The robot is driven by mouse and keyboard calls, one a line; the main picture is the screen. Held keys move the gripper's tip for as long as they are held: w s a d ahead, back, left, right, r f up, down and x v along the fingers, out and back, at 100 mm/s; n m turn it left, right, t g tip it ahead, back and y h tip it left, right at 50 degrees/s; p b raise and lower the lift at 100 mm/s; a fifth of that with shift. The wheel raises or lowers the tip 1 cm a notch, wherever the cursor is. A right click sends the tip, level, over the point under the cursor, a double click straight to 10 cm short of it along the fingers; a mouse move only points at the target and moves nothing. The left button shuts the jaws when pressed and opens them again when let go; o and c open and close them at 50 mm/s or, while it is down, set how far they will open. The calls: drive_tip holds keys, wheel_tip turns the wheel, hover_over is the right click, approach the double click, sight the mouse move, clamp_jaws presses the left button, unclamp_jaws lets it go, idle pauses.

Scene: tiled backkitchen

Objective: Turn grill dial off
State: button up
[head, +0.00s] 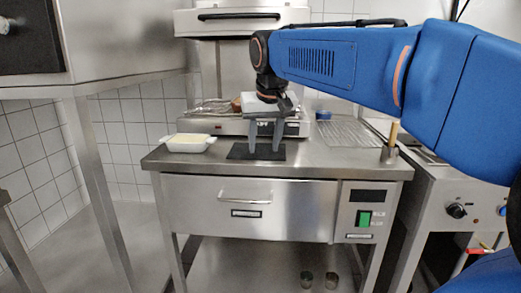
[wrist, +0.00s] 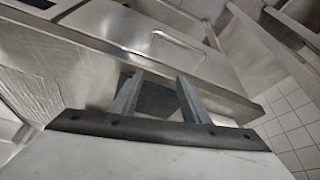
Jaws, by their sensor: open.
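My gripper (head: 264,146) points down over the steel counter, above a dark mat (head: 240,153). Its two fingers are apart with nothing between them; the wrist view also shows the open gripper (wrist: 159,80). A grill-like steel appliance (head: 227,127) stands behind it at the back of the counter. Part of its front panel is hidden by my gripper, and any dial there is too small to make out. A black dial (head: 456,211) shows on a steel unit at the right, well away from my gripper. I cannot tell which dial is the grill's.
A white dish (head: 188,143) stands at the counter's left edge. Below are a drawer handle (head: 245,197) and a green switch (head: 364,218).

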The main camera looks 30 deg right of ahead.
drive_tip(key=shift+s+a+f, duration=0.55)
drive_tip(key=shift+s+f, duration=0.05)
drive_tip(key=shift+s, duration=0.05)
